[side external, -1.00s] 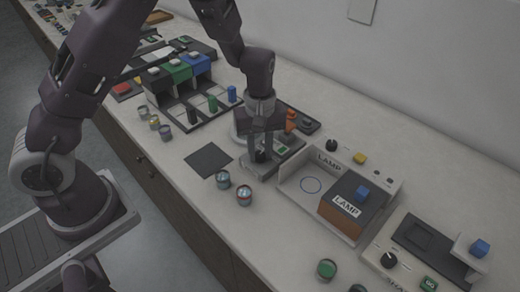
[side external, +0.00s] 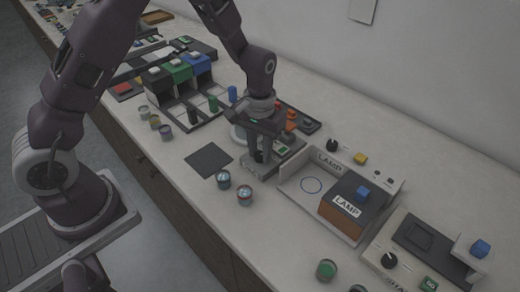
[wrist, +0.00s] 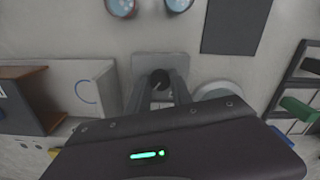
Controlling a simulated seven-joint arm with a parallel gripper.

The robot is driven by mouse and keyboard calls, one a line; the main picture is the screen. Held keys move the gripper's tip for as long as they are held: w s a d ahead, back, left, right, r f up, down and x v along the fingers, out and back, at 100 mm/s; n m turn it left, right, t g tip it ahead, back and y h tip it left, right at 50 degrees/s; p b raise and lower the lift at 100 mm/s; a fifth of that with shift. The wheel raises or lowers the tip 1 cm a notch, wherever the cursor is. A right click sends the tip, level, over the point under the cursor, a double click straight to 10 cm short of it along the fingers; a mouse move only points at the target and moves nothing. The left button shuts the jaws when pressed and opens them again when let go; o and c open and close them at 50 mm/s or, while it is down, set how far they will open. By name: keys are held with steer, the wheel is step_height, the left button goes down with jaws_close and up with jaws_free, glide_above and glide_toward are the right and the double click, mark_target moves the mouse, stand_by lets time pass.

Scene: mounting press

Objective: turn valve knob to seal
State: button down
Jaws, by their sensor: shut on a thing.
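The black valve knob (wrist: 159,77) stands on a grey press unit (wrist: 141,66) in the wrist view. My gripper (wrist: 161,88) comes down over it, with a finger on each side, shut on the knob. In the side view my gripper (side external: 262,154) is low over the grey press base (side external: 256,171), and the fingers mostly hide the knob. The knob's pointer or marking cannot be read. A small green display (side external: 283,150) shows on the unit beside the fingers.
Two small cups, one (side external: 223,180) and another (side external: 245,196), stand close in front of the press. A dark square mat (side external: 208,160) lies to the left. The open lamp box (side external: 311,199) stands close on the right. Orange-red parts (side external: 291,121) stand behind.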

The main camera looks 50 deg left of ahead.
steer(key=shift+m, duration=0.3)
stand_by(0.4)
steer(key=c, duration=1.1)
jaws_free()
steer(key=shift+c, duration=0.2)
step_height(320, 180, up, 8)
steer(key=shift+f, duration=0.25)
step_height(320, 180, up, 8)
steer(key=t, duration=0.1)
glide_above(260, 155)
steer(key=s, duration=0.4)
steer(key=s+a+r+m+t, duration=0.2)
steer(key=s+r+t, duration=0.1)
steer(key=s+r, duration=0.8)
steer(key=s+f+t, duration=0.1)
steer(key=s+f, duration=0.1)
steer(key=s, duration=0.6)
steer(key=shift+s+a+t, duration=0.15)
steer(key=shift+s+t, duration=0.15)
steer(key=shift+s, duration=0.05)
